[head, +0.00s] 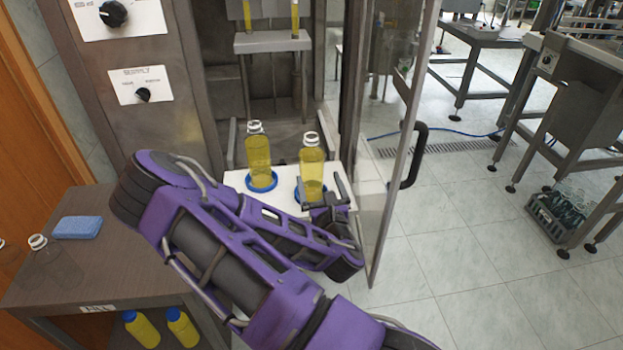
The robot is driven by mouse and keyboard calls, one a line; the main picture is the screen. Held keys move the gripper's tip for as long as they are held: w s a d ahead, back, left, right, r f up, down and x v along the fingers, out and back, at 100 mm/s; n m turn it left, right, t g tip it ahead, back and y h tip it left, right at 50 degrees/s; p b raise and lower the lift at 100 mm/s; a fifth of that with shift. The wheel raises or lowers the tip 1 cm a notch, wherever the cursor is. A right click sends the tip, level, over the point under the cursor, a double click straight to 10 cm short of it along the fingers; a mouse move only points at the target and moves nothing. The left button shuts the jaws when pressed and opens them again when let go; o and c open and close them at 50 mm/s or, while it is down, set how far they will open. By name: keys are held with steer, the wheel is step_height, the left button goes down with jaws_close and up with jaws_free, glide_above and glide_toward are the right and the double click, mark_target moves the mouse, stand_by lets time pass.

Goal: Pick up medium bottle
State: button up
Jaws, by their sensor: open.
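Two clear bottles with yellow liquid and open white necks stand upright on a white platform (236,181). The left bottle (258,158) sits in a blue ring (262,183). The right bottle (311,160) stands beside it, also in a blue ring that is partly hidden. They look close in size, and I cannot tell which is the medium one. My gripper (321,188) is open at the lower part of the right bottle. Its dark fingers overlap the bottle in view. I cannot tell if they touch it.
A glass door (399,130) with a dark handle stands open right of the platform. A side table (100,262) at left holds a blue sponge (78,227) and empty bottles (42,250). Blue-capped yellow bottles (142,330) are below it. The tiled floor at right is mostly clear.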

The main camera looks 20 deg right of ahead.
mark_target(311, 162)
steer(key=x, duration=0.8)
steer(key=shift+w+f, duration=0.15)
steer(key=shift+w, duration=0.25)
jaws_close()
